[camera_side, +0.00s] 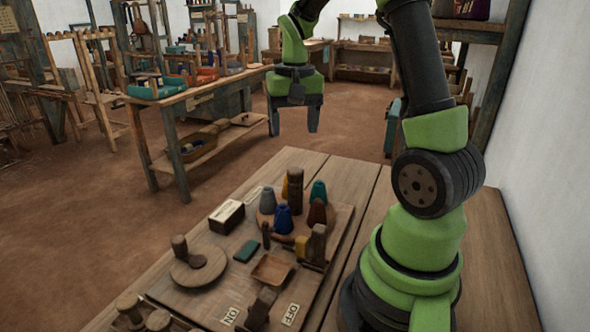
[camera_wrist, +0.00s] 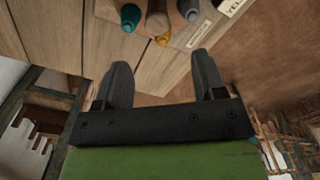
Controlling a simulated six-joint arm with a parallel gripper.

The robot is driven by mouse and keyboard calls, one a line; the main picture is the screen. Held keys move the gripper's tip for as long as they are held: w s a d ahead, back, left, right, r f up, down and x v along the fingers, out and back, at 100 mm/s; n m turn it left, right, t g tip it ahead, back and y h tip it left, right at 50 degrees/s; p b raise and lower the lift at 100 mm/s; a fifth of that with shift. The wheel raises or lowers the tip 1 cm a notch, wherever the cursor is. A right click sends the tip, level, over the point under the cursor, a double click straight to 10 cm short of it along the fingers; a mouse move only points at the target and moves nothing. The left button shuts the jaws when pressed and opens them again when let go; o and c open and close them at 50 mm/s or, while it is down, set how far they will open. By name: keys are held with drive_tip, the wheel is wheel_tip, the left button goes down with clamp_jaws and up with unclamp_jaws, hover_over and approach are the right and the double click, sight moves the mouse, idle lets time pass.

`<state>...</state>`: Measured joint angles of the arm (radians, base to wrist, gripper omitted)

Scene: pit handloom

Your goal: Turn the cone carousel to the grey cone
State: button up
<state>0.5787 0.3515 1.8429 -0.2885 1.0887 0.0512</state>
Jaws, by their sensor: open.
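My gripper (camera_side: 294,127) is open and empty, high above the floor beyond the far end of the bench. The cone carousel (camera_side: 264,219) is a round wooden disc with a central wooden post (camera_side: 295,184). The grey cone (camera_side: 267,202) stands on its left side, the blue cone (camera_side: 283,219) at the near side, the teal cone (camera_side: 318,192) at the right and a brown cone (camera_side: 317,212) at the near right. A yellow cone is mostly hidden behind the post. The wrist view shows the teal (camera_wrist: 131,17), yellow (camera_wrist: 163,39) and grey (camera_wrist: 189,10) cones beyond the open fingers (camera_wrist: 161,75).
The space around my gripper is clear.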

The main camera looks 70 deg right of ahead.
sight(295, 169)
drive_tip(key=shift+d+f, duration=0.3)
drive_tip(key=shift+f, duration=0.45)
wheel_tip(295, 169, down, 9)
drive_tip(key=shift+c, duration=0.2)
clamp_jaws()
